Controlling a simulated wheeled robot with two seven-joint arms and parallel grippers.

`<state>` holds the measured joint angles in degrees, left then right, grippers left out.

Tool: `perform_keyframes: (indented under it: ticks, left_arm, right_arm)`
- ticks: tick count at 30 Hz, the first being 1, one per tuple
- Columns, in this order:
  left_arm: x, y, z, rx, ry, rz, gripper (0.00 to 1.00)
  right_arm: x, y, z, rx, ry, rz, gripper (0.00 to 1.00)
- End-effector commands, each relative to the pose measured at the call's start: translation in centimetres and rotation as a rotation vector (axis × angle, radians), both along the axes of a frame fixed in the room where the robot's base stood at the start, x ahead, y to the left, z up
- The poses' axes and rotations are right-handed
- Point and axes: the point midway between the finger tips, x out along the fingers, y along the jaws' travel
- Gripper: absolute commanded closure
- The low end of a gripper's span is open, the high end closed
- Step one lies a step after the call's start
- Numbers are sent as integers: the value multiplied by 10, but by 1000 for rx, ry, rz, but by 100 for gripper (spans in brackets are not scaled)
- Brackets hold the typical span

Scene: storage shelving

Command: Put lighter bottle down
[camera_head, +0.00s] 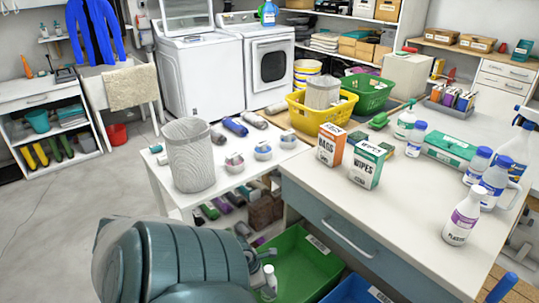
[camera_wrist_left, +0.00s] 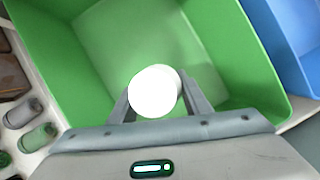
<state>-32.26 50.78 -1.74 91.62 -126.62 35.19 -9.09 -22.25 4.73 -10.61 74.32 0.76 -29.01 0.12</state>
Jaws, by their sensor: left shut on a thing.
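My left gripper (camera_head: 258,257) reaches down at the front, mostly hidden behind my own arm in the head view. It is shut on a white bottle (camera_head: 269,282), held over the green bin (camera_head: 322,262). In the left wrist view the bottle's round white top (camera_wrist_left: 155,91) sits between the two fingers of the gripper (camera_wrist_left: 157,98). The green bin (camera_wrist_left: 243,55) lies below it, and its visible floor looks bare. I cannot tell whether the bottle touches the bin floor. A white bottle with a purple label (camera_head: 462,218) stands on the right table. My right gripper is out of view.
A blue bin (camera_head: 352,291) stands right beside the green bin. The drawer table (camera_head: 420,245) rises behind them, with several bottles and boxes on top. A white shelf (camera_head: 167,195) with a grey basket (camera_head: 188,155) stands to the left, with small bottles on its lower level.

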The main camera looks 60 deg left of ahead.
Motion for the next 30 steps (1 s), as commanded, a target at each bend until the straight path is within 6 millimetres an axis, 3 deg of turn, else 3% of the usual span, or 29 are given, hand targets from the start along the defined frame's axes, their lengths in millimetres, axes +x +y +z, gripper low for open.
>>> perform_keyframes:
  ticks: [11, 21, 30]
  left_arm:
    - [0, 0, -5, 0, -1, 0, 78]
    - [1, 0, -38, -1, -1, 1, 78]
    - [0, 0, -42, 0, -1, -1, 78]
  right_arm:
    - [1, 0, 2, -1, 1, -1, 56]
    - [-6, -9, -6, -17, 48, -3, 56]
    - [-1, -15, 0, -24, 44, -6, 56]
